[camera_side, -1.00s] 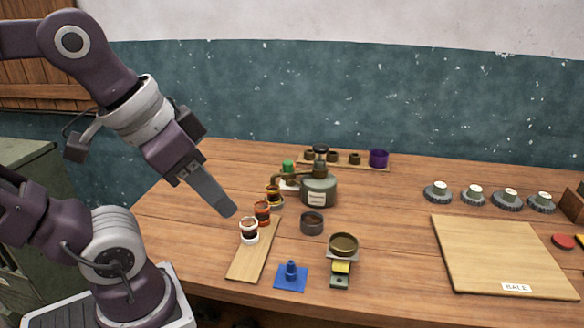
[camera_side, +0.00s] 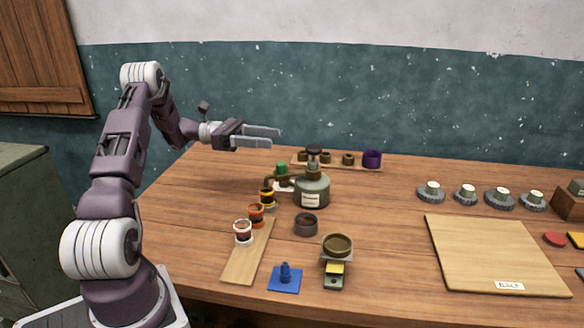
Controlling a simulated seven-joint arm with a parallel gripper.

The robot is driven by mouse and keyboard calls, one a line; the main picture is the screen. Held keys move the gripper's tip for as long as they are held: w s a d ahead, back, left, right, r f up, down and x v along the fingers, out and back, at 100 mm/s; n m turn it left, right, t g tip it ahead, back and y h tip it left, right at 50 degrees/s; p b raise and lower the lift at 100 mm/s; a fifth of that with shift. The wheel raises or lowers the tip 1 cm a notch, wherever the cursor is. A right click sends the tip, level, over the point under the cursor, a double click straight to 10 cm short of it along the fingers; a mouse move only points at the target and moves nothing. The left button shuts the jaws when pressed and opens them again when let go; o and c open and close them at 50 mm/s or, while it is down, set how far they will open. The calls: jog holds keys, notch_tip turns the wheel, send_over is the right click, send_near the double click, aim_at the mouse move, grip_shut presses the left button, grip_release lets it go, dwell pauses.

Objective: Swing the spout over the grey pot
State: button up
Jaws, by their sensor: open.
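The dispenser is a grey-green tank (camera_side: 312,192) with a white label and a dark top, standing near the middle of the table. Its brass spout (camera_side: 275,181) points left, with its end above or close to the yellow-banded pot (camera_side: 268,197). The grey pot (camera_side: 306,224) stands upright on the table in front of the tank, apart from the spout's end. My gripper (camera_side: 276,138) is open and empty, its fingers level and pointing right. It appears above and behind the spout, touching nothing.
A green item (camera_side: 282,169) is behind the spout. A brass bowl on a stand (camera_side: 337,245) and a blue piece (camera_side: 285,278) are in front. Bare table lies to the tank's right.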

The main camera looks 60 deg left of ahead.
send_near(286, 175)
jog(key=w+d, duration=0.1)
jog(key=w+d+r, duration=0.2)
jog(key=w, duration=0.1)
jog(key=x, duration=0.6)
jog(key=shift+w+d, duration=0.15)
jog(key=shift+c, duration=0.2)
grip_shut()
dwell(0.4)
